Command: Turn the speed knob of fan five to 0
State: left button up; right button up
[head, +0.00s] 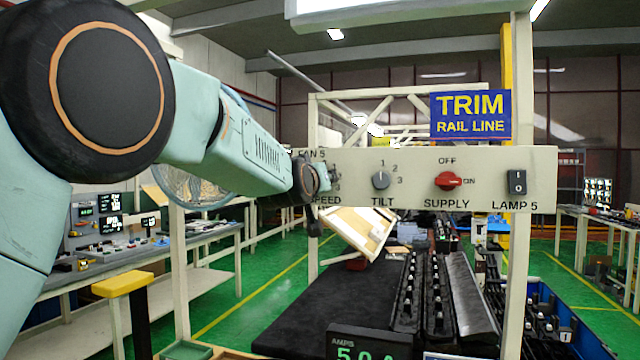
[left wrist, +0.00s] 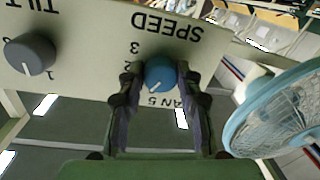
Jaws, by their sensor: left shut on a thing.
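The fan five speed knob (left wrist: 160,72) is a round blue knob on the cream panel (left wrist: 85,62), seen upside down in the left wrist view. My left gripper (left wrist: 160,86) is shut on this knob, one finger on each side. The knob's white pointer slants to the lower left in that view, below the visible 2 and 3. In the head view my left gripper (head: 316,180) covers the knob, between the FAN 5 and SPEED labels. My right gripper is not in view.
The grey tilt knob (head: 381,180), red supply switch (head: 448,181) and lamp rocker switch (head: 517,182) sit right of the gripper on the panel. A blue fan (left wrist: 275,110) stands close beside the gripper. A black bench with dark rails (head: 330,310) lies below.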

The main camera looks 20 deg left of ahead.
pick_arm(q)
jog(key=n+b, duration=0.3)
jog(key=n, duration=0.2)
jog(key=shift+r, duration=0.1)
jog(key=shift+n, duration=0.5)
jog(key=shift+a, duration=0.1)
jog(key=o, duration=1.2)
jog(key=shift+s+r, duration=0.1)
jog(key=shift+s, duration=0.1)
jog(key=shift+c, duration=0.2)
jog(key=shift+w, duration=0.15)
jog(key=s, duration=0.7)
jog(key=shift+s+r, duration=0.15)
jog(key=shift+s, duration=0.1)
